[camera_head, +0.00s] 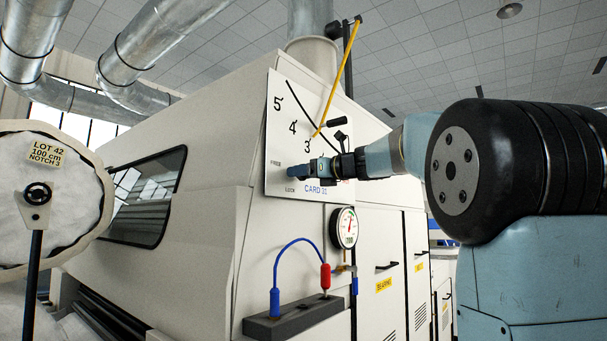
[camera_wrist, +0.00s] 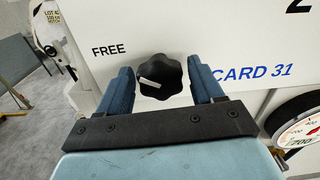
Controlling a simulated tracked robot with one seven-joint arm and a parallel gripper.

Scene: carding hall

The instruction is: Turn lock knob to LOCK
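The black lobed lock knob (camera_wrist: 162,76) sits on the white panel (camera_wrist: 250,50) in the wrist view. Its white mark is on its left side, slanting up toward the left, on the side of the printed word FREE (camera_wrist: 110,50). My gripper (camera_wrist: 161,68) has one blue finger on each side of the knob, with narrow gaps showing, so it looks open around it. In the head view my gripper (camera_head: 301,170) is at the panel's lower part and hides the knob. The word LOCK (camera_head: 291,189) shows below FREE there; it is hidden in the wrist view.
A yellow pointer (camera_head: 330,95) crosses the panel's scale above my gripper. A round gauge (camera_head: 346,227) is below right. A blue cable (camera_head: 290,245) loops above a dark block (camera_head: 290,322).

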